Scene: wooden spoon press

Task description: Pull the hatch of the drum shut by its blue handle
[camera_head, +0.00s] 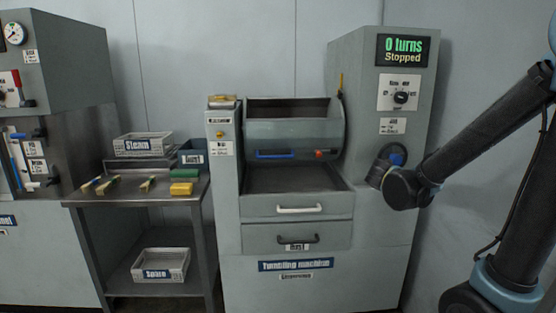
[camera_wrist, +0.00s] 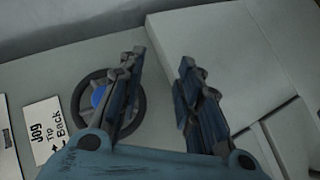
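The grey drum (camera_head: 292,130) sits in the upper middle of the tumbling machine. A dark opening shows along its top, and I cannot tell clearly where the hatch ends and the drum begins. The blue handle (camera_head: 270,154) is a horizontal bar low on the drum's front, with a small red part (camera_head: 319,154) to its right. My gripper is in the wrist view (camera_wrist: 161,68), its two fingers apart with nothing between them. It is at the machine's right side, apart from the blue handle, which the wrist view does not show.
A handwheel with a blue hub (camera_wrist: 99,97) is close behind my gripper's left finger, beside a "Jog" label (camera_wrist: 43,128). A tray (camera_head: 297,178) lies below the drum. The control cabinet (camera_head: 362,125) stands right of the drum, its display reading "0 turns Stopped".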

